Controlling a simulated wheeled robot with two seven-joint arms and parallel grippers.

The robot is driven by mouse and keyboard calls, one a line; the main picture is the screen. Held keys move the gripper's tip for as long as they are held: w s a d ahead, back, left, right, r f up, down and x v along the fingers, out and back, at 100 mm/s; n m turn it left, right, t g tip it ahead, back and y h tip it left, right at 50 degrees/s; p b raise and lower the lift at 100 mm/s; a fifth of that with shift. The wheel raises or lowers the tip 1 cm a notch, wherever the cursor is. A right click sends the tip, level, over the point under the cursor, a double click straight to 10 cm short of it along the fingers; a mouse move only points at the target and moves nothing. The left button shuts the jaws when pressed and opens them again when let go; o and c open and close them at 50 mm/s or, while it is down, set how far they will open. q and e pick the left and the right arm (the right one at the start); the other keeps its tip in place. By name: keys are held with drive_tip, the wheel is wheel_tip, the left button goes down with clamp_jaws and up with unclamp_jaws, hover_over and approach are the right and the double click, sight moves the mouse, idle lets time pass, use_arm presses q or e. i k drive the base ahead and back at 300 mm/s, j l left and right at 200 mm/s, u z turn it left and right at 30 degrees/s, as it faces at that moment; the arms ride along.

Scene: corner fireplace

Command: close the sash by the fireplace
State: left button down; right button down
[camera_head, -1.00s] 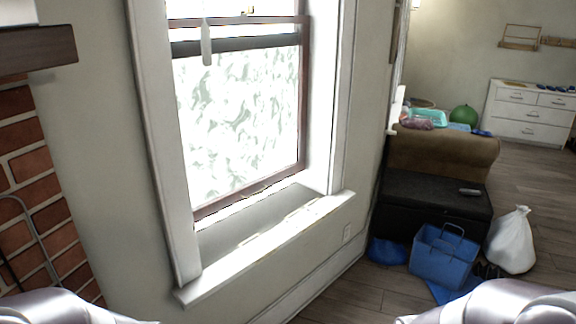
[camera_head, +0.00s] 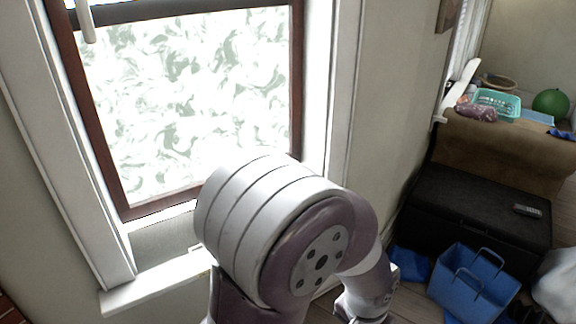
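The window sash (camera_head: 160,204) has a brown frame around a pale, marbled pane. It stands at the left and centre of the head view. A pale strip shows between its bottom rail and the white sill (camera_head: 150,288), so the rail sits above the sill. One of my arms rises from the bottom centre and bends in front of the lower right part of the window, hiding the right end of the bottom rail and much of the sill. The fireplace is almost wholly out of view, with a sliver of brick (camera_head: 12,308) at the lower left corner.
A white cord or handle (camera_head: 85,20) hangs at the window's upper left. To the right stand a black chest (camera_head: 470,215), a blue basket (camera_head: 470,285), a white bag (camera_head: 557,285) and a brown bench (camera_head: 510,150) with a teal tray (camera_head: 495,103).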

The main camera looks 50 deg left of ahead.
sight(59, 16)
drive_tip(key=i+u, duration=0.35)
drive_tip(key=i+l+u, duration=0.1)
drive_tip(key=i+u, duration=0.25)
drive_tip(key=i+l+u, duration=0.35)
drive_tip(key=i, duration=0.15)
drive_tip(key=i+j+u, duration=0.1)
drive_tip(key=u, duration=0.35)
drive_tip(key=i+u, duration=0.25)
drive_tip(key=u, duration=0.15)
drive_tip(key=i+u, duration=0.15)
drive_tip(key=u, duration=0.3)
drive_tip(key=i+l+u, duration=0.15)
drive_tip(key=u, duration=0.3)
drive_tip(key=i+l+u, duration=0.15)
drive_tip(key=u, duration=0.3)
drive_tip(key=i+l+u, duration=0.1)
drive_tip(key=u, duration=0.3)
drive_tip(key=i+l+u, duration=0.25)
drive_tip(key=k+l, duration=0.05)
drive_tip(key=k, duration=0.05)
